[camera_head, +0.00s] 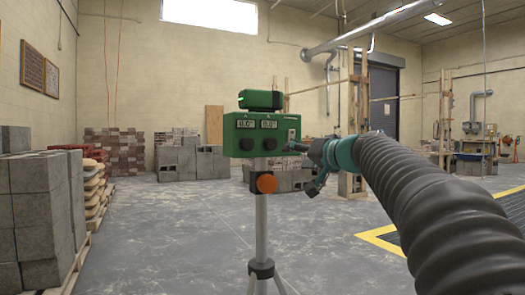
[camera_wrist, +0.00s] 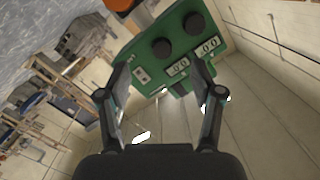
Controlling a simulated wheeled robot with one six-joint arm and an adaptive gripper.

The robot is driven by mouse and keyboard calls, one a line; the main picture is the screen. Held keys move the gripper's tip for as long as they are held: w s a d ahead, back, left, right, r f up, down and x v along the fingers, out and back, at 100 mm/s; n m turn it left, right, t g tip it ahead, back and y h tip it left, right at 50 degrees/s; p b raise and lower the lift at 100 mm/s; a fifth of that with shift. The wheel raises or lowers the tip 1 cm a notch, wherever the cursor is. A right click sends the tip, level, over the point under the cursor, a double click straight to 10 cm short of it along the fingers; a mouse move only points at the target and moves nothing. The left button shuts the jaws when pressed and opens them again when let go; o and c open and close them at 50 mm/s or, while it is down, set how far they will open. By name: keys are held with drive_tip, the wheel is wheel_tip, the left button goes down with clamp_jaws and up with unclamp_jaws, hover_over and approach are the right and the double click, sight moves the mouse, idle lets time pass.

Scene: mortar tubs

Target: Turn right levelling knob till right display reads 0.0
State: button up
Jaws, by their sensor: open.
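The green levelling instrument (camera_head: 262,132) stands on a tripod with two displays on its front. The right display (camera_head: 268,122) and left display (camera_head: 244,122) show digits too small to read surely. The black right knob (camera_head: 270,144) sits below the right display, and the left knob (camera_head: 246,144) below the other. In the wrist view, tilted, the right knob (camera_wrist: 161,47) lies beyond and between my fingertips, with the right display (camera_wrist: 178,67) beside it. My gripper (camera_head: 298,147) is open and empty at the instrument's right side; it also shows in the wrist view (camera_wrist: 160,66).
An orange knob (camera_head: 266,184) sits on the tripod (camera_head: 261,225) below the instrument. Block stacks (camera_head: 185,160) stand behind it, and a pallet of grey blocks (camera_head: 35,200) at left. The floor (camera_head: 175,235) around the tripod is clear.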

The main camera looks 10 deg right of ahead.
sight(273, 145)
drive_tip(key=shift+t, duration=0.5)
drive_tip(key=r+p+x, duration=0.1)
drive_tip(key=x, duration=0.4)
drive_tip(key=d+p+x, duration=0.1)
drive_tip(key=x, duration=0.4)
drive_tip(key=w+d+r+p+x, duration=0.1)
drive_tip(key=x, duration=0.4)
drive_tip(key=shift+r, duration=0.35)
drive_tip(key=c, duration=1.1)
drive_tip(key=shift+f, duration=0.1)
drive_tip(key=shift+c, duration=0.2)
